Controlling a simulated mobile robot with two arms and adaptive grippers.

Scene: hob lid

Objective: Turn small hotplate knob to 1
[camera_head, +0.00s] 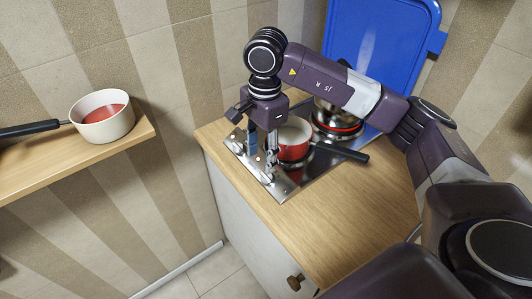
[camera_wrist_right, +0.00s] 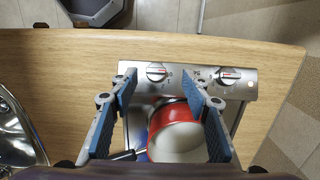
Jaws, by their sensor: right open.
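The steel hob (camera_head: 284,186) is set in the wooden counter, with its control strip along the front edge. In the right wrist view two round knobs with red marks show on this strip: one knob (camera_wrist_right: 157,72) on the left and another knob (camera_wrist_right: 229,75) on the right. I cannot tell which serves the small hotplate or read the numbers. My right gripper (camera_head: 262,160) points down over the strip and is open. In the right wrist view its fingertips (camera_wrist_right: 159,82) appear either side of the left knob; contact is not visible. My left gripper is not in view.
A red saucepan (camera_head: 293,149) with a dark handle sits on the hob close to my right gripper. A shiny pot (camera_head: 334,118) stands behind it. A blue lid (camera_head: 375,38) stands upright behind. A white pan (camera_head: 105,125) rests on the left shelf. The counter's front right is clear.

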